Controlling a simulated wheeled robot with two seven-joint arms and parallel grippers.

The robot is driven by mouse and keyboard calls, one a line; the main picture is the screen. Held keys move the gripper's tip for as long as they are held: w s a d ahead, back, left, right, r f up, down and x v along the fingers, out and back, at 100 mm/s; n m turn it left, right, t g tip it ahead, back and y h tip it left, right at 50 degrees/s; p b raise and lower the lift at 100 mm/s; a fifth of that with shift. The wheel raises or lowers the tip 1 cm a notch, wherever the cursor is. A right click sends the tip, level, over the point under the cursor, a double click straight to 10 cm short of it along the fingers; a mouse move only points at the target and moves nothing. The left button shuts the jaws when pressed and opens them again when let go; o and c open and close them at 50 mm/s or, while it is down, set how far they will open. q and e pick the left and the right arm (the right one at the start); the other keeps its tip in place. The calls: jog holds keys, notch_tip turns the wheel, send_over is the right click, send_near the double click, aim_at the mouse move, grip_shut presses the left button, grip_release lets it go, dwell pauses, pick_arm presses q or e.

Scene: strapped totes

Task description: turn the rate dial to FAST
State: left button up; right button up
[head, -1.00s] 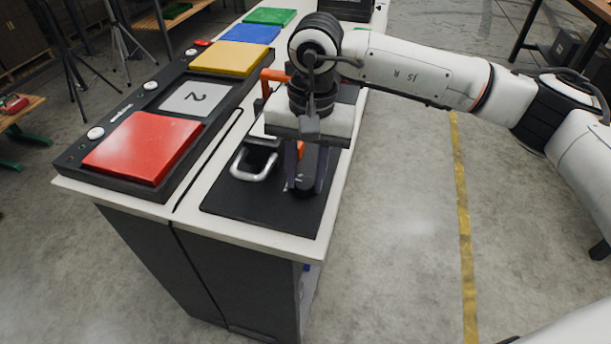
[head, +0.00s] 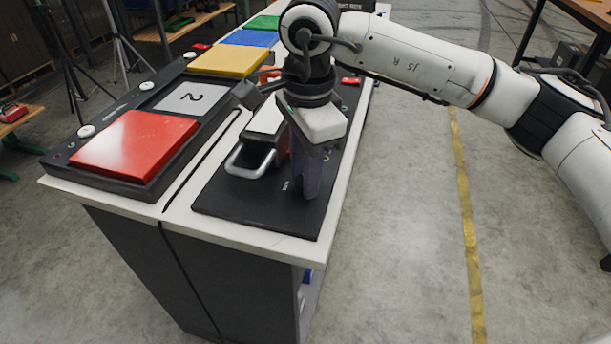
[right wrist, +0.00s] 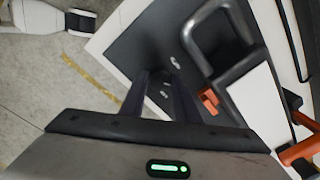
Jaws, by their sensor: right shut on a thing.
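My right gripper (head: 306,190) points down over the near part of a black panel (head: 240,205) on the bench. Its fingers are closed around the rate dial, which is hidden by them. In the right wrist view the two fingers (right wrist: 160,85) come down on the same panel (right wrist: 135,42). Small white marks (right wrist: 175,62) show on the panel beside the fingers, but I cannot read them or see where the dial points. My left gripper is not in view.
A metal handle (head: 250,165) stands up close left of my right gripper. An orange lever part (head: 268,74) is behind it. Left of a dark slot lies a tray with red (head: 135,143), yellow (head: 228,60) and other coloured plates. The floor right of the bench is clear.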

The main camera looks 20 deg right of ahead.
jog(key=m+b, duration=0.1)
jog(key=m, duration=0.5)
jog(key=shift+a, duration=0.1)
jog(key=m+b, duration=0.1)
jog(key=m, duration=0.2)
jog(key=shift+m, duration=0.3)
jog(key=shift+w+m, duration=0.1)
jog(key=shift+m, duration=1)
jog(key=o, duration=1)
jog(key=shift+o, duration=0.2)
jog(key=shift+r, duration=0.1)
